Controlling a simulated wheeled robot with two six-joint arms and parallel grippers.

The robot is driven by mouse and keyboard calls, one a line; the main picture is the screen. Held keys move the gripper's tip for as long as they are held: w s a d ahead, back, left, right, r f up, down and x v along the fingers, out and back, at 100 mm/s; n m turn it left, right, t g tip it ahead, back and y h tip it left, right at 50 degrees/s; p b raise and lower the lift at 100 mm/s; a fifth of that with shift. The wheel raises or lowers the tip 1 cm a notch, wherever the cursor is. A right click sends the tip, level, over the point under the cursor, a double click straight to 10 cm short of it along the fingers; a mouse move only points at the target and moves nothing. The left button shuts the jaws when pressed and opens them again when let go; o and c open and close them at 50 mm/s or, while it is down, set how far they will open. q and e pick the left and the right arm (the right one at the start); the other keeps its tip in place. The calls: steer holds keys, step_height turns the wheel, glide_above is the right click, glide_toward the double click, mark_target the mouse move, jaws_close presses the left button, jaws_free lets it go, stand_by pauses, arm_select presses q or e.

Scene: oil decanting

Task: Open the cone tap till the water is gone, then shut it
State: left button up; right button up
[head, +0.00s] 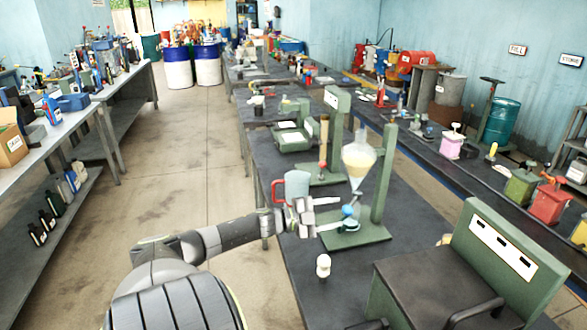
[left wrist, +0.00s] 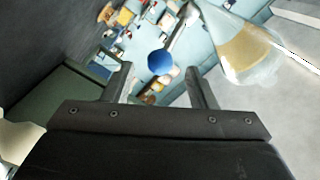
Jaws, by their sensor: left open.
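The glass cone (head: 358,158) hangs on a green stand (head: 383,180), with pale yellow liquid in its lower part. A separate water layer cannot be made out. Its tap has a blue knob (head: 347,211) below the cone. My left gripper (head: 328,214) is open and empty, its fingers pointing at the tap from the left. In the left wrist view, the blue knob (left wrist: 160,62) appears between the finger ends; contact cannot be told. The cone (left wrist: 247,52) is at upper right there. A teal vessel (head: 350,226) sits under the tap, partly hidden. My right gripper is not in view.
A grey-blue jug (head: 298,184) with a red handle stands just behind my left gripper. A second green stand (head: 334,130) is farther back. A white-topped item (head: 323,265) stands at the near bench edge, and a green machine (head: 480,260) fills the near right.

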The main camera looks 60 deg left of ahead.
arm_select(q)
steer(key=v, duration=1.1)
steer(key=shift+s+a, duration=0.15)
steer(key=shift+s, duration=0.15)
